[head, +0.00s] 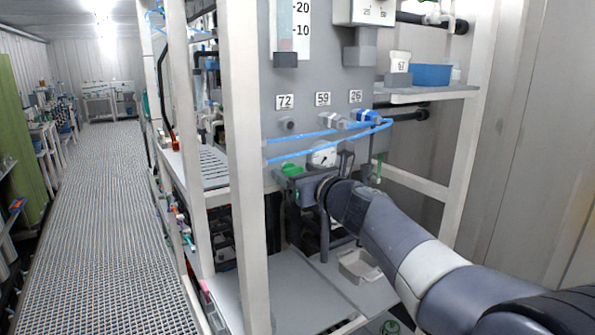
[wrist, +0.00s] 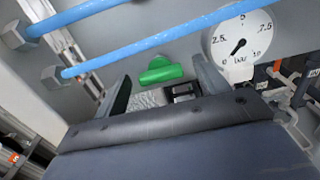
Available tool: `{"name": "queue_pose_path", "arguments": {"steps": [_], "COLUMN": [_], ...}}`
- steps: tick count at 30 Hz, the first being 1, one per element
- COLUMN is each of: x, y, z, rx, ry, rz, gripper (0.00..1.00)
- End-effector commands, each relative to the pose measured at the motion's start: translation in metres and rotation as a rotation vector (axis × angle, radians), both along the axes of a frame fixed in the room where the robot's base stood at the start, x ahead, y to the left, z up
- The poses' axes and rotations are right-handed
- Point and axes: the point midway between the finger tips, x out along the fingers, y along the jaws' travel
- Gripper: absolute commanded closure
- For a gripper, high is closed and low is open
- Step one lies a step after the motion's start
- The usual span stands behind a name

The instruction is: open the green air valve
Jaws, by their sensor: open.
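The green air valve (wrist: 160,70) is a small green handle on the grey panel, in the upper middle of the wrist view. It also shows in the head view (head: 291,169), just left of the round gauge. My gripper (wrist: 162,90) is open, with one finger on each side of the valve in the wrist view. The fingers look apart from the handle, though the depth between them is hard to judge. In the head view my gripper (head: 285,180) is at the panel, just below the valve, and partly hides the area there.
A pressure gauge (wrist: 238,45) sits right of the valve. Blue tubes (wrist: 150,40) cross above it. A white frame post (head: 243,150) stands left of my gripper. A blue bin (head: 431,75) is on a shelf at the right. The walkway (head: 118,220) at the left is clear.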

Motion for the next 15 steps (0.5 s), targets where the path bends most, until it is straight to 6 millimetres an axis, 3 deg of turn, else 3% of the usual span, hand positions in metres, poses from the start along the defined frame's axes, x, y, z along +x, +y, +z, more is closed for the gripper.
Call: {"name": "queue_pose_path", "arguments": {"steps": [8, 15], "x": [0.0013, 0.0011], "y": [0.001, 0.0009], "z": [-0.0004, -0.0004], "rx": [0.0, 0.0], "ry": [0.0, 0.0], "rz": [0.0, 0.0], "gripper": [0.31, 0.49]}}
